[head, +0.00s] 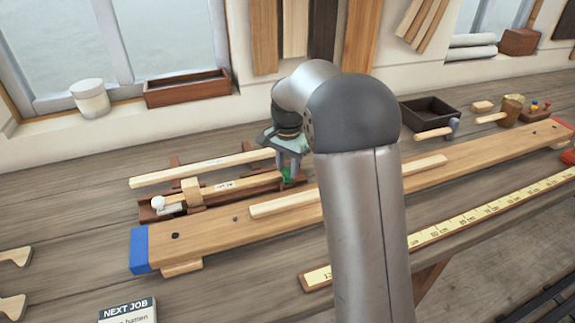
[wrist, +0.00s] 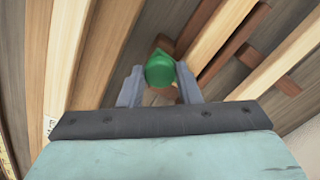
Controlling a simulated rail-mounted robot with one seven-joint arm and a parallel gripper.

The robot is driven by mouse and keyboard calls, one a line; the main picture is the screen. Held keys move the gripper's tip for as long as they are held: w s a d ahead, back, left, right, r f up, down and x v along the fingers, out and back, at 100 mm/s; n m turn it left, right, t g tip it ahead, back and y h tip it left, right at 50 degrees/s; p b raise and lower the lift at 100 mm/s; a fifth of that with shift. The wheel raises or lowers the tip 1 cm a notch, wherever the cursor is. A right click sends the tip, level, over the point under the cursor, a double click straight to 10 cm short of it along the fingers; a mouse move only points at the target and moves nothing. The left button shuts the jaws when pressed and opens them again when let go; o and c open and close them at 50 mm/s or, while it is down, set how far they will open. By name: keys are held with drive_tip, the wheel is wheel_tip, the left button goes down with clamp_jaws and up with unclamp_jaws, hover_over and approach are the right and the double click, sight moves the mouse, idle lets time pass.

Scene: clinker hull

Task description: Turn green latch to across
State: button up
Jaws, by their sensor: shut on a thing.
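The green latch (wrist: 160,70) shows in the wrist view between the two fingers of my gripper (wrist: 160,88). The fingers are shut on it, one on each side. In the head view a small part of the green latch (head: 287,176) shows under my gripper (head: 289,172), at the right end of a dark wooden rack. My arm hides what lies just right of it. Which way the latch points I cannot tell.
A long plank with a blue end (head: 139,250) lies in front of the rack. A white-knobbed piece (head: 158,203) sits at the rack's left end. A yellow measuring rule (head: 470,208) lies at the front right. A dark tray (head: 430,111) stands behind. Bare bench shows at the left.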

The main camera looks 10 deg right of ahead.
sight(288, 170)
drive_tip(key=shift+r+n, duration=0.1)
drive_tip(key=shift+n, duration=0.2)
drive_tip(key=o, duration=1)
drive_tip(key=shift+c, duration=0.2)
wheel_tip(288, 170, up, 17)
drive_tip(key=shift+r, duration=0.2)
drive_tip(key=shift+s, duration=0.1)
drive_tip(key=s+f+n, duration=0.3)
drive_tip(key=s+f, duration=0.2)
drive_tip(key=s, duration=0.6)
drive_tip(key=s+f+n, duration=0.3)
drive_tip(key=s+f, duration=0.3)
drive_tip(key=s, duration=0.4)
drive_tip(key=s+f+n, duration=0.3)
drive_tip(key=s+f, duration=0.3)
drive_tip(key=s, duration=0.5)
drive_tip(key=shift+s+a, duration=0.15)
drive_tip(key=shift+s, duration=0.15)
